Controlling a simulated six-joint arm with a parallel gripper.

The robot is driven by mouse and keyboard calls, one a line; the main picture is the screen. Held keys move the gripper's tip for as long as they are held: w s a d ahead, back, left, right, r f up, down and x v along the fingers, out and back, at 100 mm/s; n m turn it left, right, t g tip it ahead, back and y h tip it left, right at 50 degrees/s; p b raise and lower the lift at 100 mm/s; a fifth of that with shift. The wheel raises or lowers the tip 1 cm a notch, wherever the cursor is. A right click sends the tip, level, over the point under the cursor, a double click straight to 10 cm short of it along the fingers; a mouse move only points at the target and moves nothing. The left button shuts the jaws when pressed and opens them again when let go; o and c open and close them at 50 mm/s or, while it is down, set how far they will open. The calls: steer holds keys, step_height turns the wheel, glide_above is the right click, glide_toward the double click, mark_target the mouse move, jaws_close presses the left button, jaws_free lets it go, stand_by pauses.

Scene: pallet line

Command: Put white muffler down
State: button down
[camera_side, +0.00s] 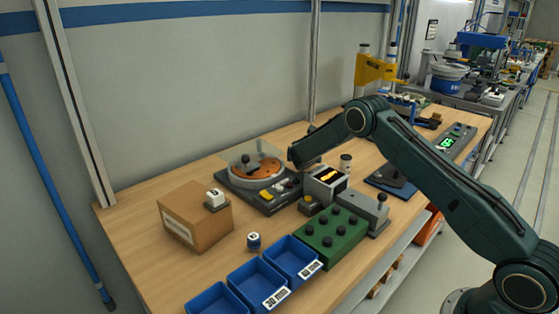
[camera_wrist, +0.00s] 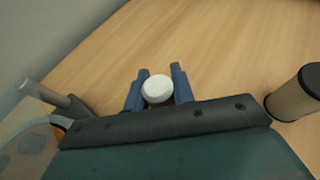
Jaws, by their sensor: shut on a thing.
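The white muffler (camera_wrist: 157,91) shows in the wrist view as a round white end between the two blue fingers of my gripper (camera_wrist: 158,88). My gripper is shut on it. Bare wood of the bench (camera_wrist: 190,45) lies beyond the fingers; whether the muffler touches the wood cannot be told. In the side view my forearm hides the gripper and the muffler, behind the round machine with an orange disc (camera_side: 258,169).
A tan cylinder with a dark top (camera_wrist: 297,93) stands right of my gripper; it also shows in the side view (camera_side: 346,163). A cardboard box (camera_side: 191,218), blue bins (camera_side: 258,282) and a green block with knobs (camera_side: 332,236) stand toward the front.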

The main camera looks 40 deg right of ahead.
steer(key=shift+f, duration=0.1)
steer(key=c, duration=1.2)
jaws_free()
steer(key=shift+r, duration=0.7)
steer(key=shift+s+a, duration=0.25)
steer(key=shift+a, duration=0.1)
steer(key=shift+v, duration=3.3)
steer(key=shift+s+r, duration=0.1)
